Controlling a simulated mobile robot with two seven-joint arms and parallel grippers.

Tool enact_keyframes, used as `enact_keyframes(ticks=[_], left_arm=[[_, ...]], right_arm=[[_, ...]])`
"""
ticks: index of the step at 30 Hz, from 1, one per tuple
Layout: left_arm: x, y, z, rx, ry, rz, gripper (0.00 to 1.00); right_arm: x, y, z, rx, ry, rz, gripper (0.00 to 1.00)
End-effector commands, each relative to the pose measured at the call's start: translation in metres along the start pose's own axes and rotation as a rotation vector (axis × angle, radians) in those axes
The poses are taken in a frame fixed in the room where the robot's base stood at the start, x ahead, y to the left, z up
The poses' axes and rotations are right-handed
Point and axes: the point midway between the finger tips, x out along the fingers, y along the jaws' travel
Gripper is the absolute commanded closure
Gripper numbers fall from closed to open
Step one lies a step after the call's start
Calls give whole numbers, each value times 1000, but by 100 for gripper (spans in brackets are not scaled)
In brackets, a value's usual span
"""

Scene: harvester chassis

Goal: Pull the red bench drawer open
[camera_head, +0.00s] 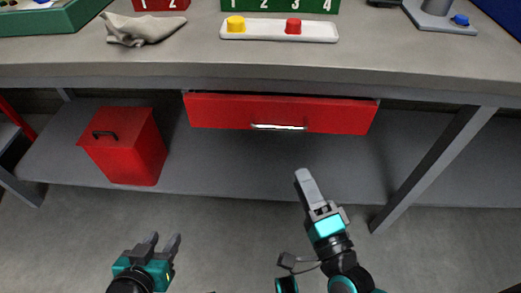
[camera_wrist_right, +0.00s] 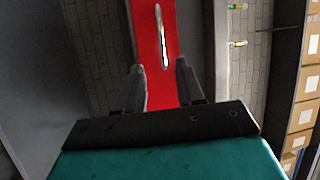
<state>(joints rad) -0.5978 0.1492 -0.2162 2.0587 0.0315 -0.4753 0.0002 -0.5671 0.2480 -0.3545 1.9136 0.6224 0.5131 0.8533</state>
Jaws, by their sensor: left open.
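The red bench drawer (camera_head: 225,111) sits under the front edge of the grey bench. Its front looks shut or nearly so. Its pale bar handle (camera_head: 278,127) is at the lower middle of the front. In the right wrist view the drawer front (camera_wrist_right: 178,12) runs up and down, with the handle (camera_wrist_right: 160,35) beyond the fingertips. My right gripper (camera_head: 304,174) is below and a little right of the handle, apart from it. In the right wrist view my right gripper (camera_wrist_right: 160,70) is open and empty. My left gripper (camera_head: 163,239) is open and empty, low at the left.
A red box (camera_head: 135,155) with a dark handle stands on the lower shelf (camera_head: 225,165). A bench leg (camera_head: 435,165) slants at the right. A cloth (camera_head: 143,28) and a white tray (camera_head: 262,36) with yellow and red pieces lie on the bench top. The floor before the drawer is clear.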

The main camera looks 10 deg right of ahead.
Motion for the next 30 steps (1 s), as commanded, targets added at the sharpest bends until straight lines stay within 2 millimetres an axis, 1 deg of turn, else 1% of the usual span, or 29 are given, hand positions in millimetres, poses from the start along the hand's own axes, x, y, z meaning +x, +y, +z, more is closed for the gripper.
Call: enact_keyframes(ticks=[1,4,8,18,21,25,30], left_arm=[[3,0,1,2,4,1,57],[2,-1,-4,5,15,1,57],[3,-2,-7,8,22,1,57],[6,-2,-1,7,20,0,57],[7,-2,1,7,17,0,57],[7,-2,4,5,12,0,57],[7,-2,6,2,10,0,57]], right_arm=[[0,3,-1,28,11,-10,62],[4,1,-3,54,23,-19,62],[21,0,-3,53,24,-21,62],[91,-1,-5,50,23,-21,62],[107,-1,-5,51,22,-19,62],[121,-1,-5,50,21,-18,62],[128,-1,-5,49,20,-16,62]])
